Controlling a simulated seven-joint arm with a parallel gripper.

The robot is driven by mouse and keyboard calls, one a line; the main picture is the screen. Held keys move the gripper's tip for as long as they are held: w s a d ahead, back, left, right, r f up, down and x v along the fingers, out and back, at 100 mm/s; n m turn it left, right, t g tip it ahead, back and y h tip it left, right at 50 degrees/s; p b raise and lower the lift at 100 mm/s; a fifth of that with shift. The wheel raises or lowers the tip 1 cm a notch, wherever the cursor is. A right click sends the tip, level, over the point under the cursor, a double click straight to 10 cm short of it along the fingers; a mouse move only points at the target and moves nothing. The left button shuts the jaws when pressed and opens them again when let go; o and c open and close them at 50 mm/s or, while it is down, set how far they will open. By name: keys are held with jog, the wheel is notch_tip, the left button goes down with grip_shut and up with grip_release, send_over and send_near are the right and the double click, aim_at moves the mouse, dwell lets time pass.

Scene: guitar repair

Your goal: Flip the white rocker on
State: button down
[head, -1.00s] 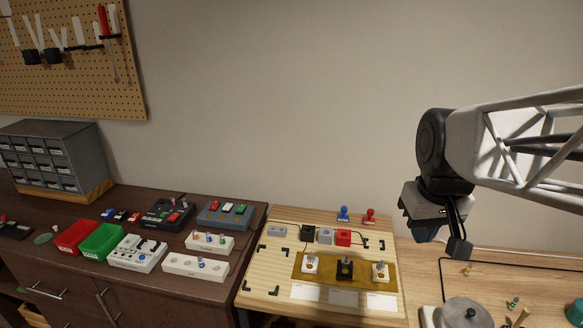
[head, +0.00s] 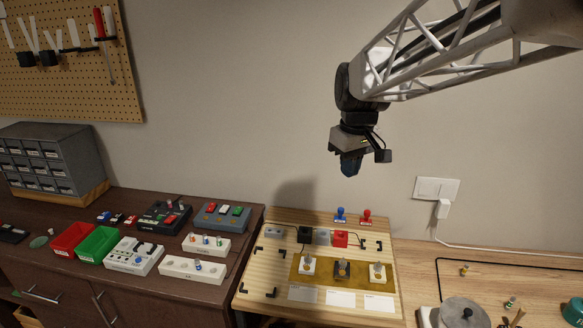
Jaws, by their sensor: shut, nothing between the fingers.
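A slanted grey switch box (head: 204,219) stands at the back right of the dark cabinet. It carries small red, white and green rockers in a row; the white rocker (head: 223,209) is between the other two. Its tilt is too small to read. A white wall plate with a wide rocker face (head: 437,188) is on the wall at right, with a plug below it. My gripper (head: 350,170) is shut and empty, pointing down in the air above the light wooden board, well right of and above the grey box and left of the wall plate.
A black box (head: 163,216), white strips (head: 192,269) and red (head: 74,238) and green bins (head: 100,243) crowd the cabinet. Two stamps (head: 341,214) stand at the back of the wooden board (head: 245,290). A metal pot (head: 463,314) is at right. The air around my gripper is clear.

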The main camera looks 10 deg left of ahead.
jog(key=w+a+f+n, duration=0.2)
jog(key=w+a+n, duration=0.1)
jog(key=w+a, duration=0.65)
jog(key=n+g, duration=0.2)
jog(key=n, duration=0.5)
send_over(223, 210)
jog(key=w, duration=0.2)
notch_tip(223, 210, down, 12)
jog(key=shift+w+f+h, duration=0.2)
jog(key=shift+f+h, duration=0.05)
jog(key=shift+h, duration=0.05)
jog(key=shift+f, duration=0.1)
jog(key=f, duration=0.4)
jog(key=s+f, duration=0.1)
jog(key=f, duration=0.4)
jog(key=s+f, duration=0.1)
jog(key=f, duration=0.3)
jog(key=shift+f, duration=0.35)
jog(key=shift+f, duration=0.1)
